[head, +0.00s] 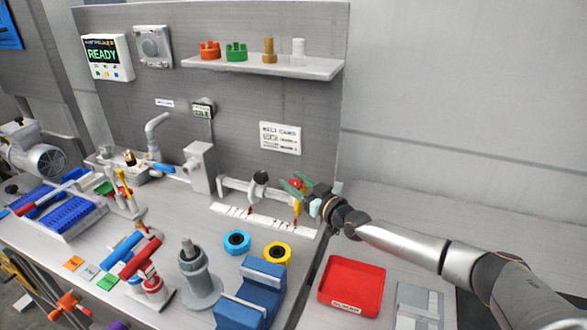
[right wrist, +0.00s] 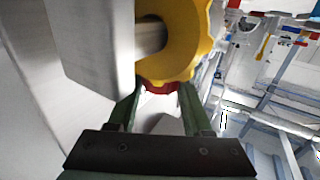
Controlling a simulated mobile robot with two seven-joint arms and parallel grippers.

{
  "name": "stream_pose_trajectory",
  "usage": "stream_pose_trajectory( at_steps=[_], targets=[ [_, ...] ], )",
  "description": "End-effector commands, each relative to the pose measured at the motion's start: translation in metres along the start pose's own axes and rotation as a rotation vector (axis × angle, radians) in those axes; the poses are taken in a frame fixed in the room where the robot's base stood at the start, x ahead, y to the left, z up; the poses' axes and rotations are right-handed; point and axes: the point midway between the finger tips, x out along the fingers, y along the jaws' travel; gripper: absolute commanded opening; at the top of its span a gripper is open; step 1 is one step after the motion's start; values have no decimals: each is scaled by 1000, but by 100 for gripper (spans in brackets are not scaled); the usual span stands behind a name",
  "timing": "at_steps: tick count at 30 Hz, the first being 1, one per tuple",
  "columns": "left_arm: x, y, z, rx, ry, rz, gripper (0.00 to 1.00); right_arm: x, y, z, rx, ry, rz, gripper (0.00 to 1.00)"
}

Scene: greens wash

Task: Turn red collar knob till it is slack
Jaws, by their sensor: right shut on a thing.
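The red collar knob (head: 295,184) sits near the right end of the pipe run along the back panel. My right gripper (head: 301,188) is at it, with its green fingers on either side. In the right wrist view, the red knob (right wrist: 159,87) shows between the fingertips of my right gripper (right wrist: 160,95), which is shut on it. A yellow scalloped wheel (right wrist: 188,42) on a metal shaft partly covers the red knob there. In the head view, a yellow part (head: 297,208) hangs just below the knob. My left gripper is not in view.
A white marked strip (head: 262,219) lies under the pipe. A blue ring (head: 237,241), a yellow ring (head: 278,252) and a blue block (head: 262,275) are on the bench in front. A red tray (head: 352,286) is at the right. A grey valve box (head: 199,167) stands left along the pipe.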

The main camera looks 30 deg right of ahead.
Motion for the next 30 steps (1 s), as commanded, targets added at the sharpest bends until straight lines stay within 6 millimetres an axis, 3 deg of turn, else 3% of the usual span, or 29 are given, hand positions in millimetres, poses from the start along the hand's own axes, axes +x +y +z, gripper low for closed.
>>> stream_pose_trajectory(
  at_steps=[1, 7, 30],
  targets=[
    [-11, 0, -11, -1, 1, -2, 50, 0, 4, -14, 1, 15, 24, 0],
    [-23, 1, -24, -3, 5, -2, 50, 1, 1, -10, 4, 16, 83, 0],
    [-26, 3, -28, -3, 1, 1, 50, -2, 4, -4, 2, 9, 196, 0]
  ],
)
